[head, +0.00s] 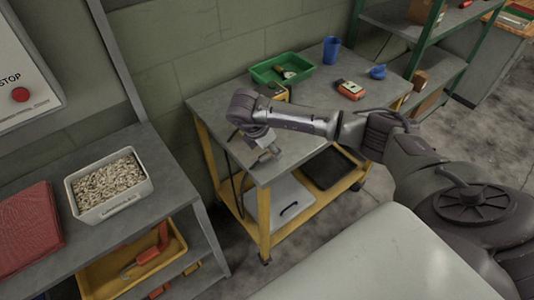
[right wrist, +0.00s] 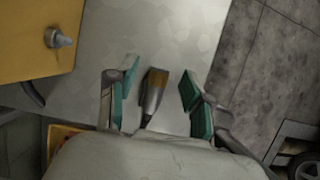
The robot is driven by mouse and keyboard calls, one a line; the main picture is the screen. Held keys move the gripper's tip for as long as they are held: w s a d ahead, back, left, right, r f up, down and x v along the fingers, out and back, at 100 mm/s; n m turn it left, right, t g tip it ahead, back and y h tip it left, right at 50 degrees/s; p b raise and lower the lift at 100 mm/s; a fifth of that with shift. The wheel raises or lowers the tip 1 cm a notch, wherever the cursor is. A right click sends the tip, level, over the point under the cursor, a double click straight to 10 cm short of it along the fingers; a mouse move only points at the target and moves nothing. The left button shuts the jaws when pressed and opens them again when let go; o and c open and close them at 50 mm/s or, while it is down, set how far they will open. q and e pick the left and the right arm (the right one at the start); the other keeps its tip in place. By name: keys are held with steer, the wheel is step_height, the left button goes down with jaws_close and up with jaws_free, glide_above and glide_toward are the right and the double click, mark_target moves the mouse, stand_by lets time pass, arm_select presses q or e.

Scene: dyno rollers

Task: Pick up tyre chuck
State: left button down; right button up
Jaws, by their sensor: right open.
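In the right wrist view, a small grey metal piece with a brownish-gold part, which looks like the tyre chuck (right wrist: 153,92), lies on the grey tabletop. My right gripper (right wrist: 160,84) is open, with one green-padded finger on each side of the chuck and a visible gap on both sides. In the head view, my right gripper (head: 264,150) points down over the near left part of the workbench (head: 222,103). The chuck cannot be made out clearly there. My left gripper is not in view.
A yellow case (right wrist: 35,45) with a grey knob stands near the chuck. Farther back on the bench are a green tray (head: 262,73), a blue cup (head: 331,50), an orange device (head: 350,89) and a blue cloth (head: 378,72). A shelf with a gravel bin (head: 120,205) stands left.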

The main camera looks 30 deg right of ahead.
steer(key=shift+d+f, duration=0.2)
steer(key=shift+f, duration=0.3)
jaws_close()
steer(key=shift+r, duration=0.15)
